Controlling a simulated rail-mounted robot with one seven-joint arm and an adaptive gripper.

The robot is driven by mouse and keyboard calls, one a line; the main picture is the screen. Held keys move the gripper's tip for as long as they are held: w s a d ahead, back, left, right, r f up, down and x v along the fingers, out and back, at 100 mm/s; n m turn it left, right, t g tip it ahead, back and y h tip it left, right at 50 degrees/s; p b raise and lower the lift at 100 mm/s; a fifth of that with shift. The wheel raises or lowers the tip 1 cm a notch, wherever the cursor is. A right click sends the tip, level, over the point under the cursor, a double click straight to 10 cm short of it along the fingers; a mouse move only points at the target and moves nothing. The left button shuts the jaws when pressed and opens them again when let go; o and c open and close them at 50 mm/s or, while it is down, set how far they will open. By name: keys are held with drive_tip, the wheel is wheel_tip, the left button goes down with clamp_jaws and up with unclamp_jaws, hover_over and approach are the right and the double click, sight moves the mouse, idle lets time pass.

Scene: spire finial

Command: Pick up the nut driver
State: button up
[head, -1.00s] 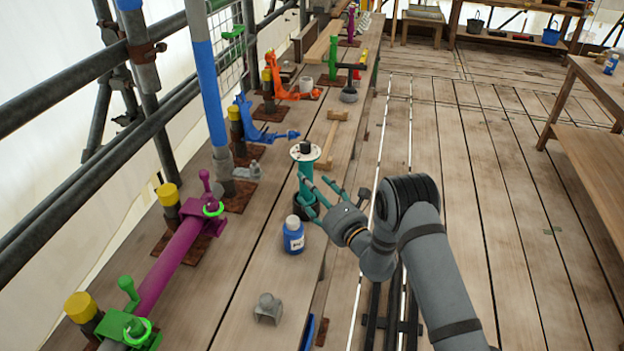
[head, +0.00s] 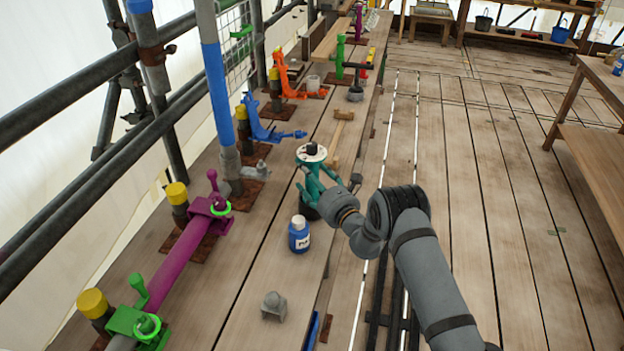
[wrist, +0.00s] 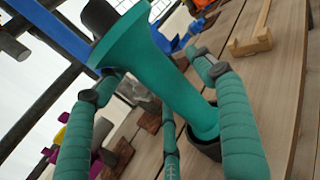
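A teal post (head: 310,170) with a wide round flange and a dark knob on top stands upright in a black cup near the bench's edge. No label shows that it is the nut driver. In the wrist view the teal post (wrist: 165,75) rises between my fingers, its flared end and dark top toward the upper left and its lower end in the dark cup (wrist: 207,140). My gripper (head: 318,187) is at the post's near right side. Its teal fingers, also in the wrist view (wrist: 158,72), are spread around the post and look open. Contact cannot be told.
A blue bottle with a white cap (head: 299,236) stands just in front of the post. A small grey fitting (head: 273,306) lies nearer on the bench. A wooden piece (head: 339,135) lies behind. A magenta clamped tube (head: 185,245) runs along the left.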

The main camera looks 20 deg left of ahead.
drive_tip(key=shift+c, duration=1.1)
clamp_jaws()
drive_tip(key=shift+r, duration=0.25)
